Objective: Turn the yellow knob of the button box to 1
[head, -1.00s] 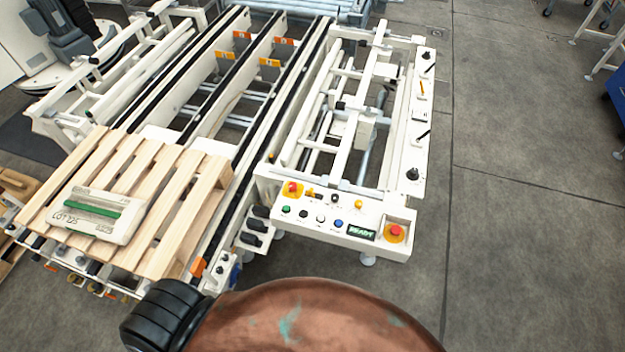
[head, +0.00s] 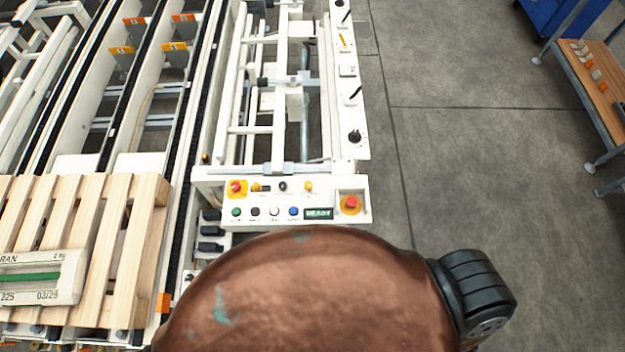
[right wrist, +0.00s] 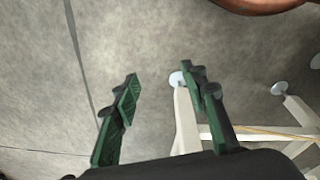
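The button box (head: 210,191) is a white panel at the near end of the white conveyor frame in the head view. On its upper row are a red button on a yellow plate (head: 237,188), a yellow and black control (head: 257,188), a dark knob (head: 283,187) and a small yellow control (head: 308,187). Which yellow control is the knob, and its setting, are too small to tell. My right gripper (right wrist: 160,78) shows only in the right wrist view, with its green fingers apart and nothing between them, above the floor. My left gripper is out of view.
A red stop button (head: 351,203) sits at the box's right end, near a lit READY display (head: 318,214). A wooden pallet (head: 128,235) with a labelled bag (head: 40,277) lies at left. A workbench (head: 602,85) stands far right. The floor right of the box is open.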

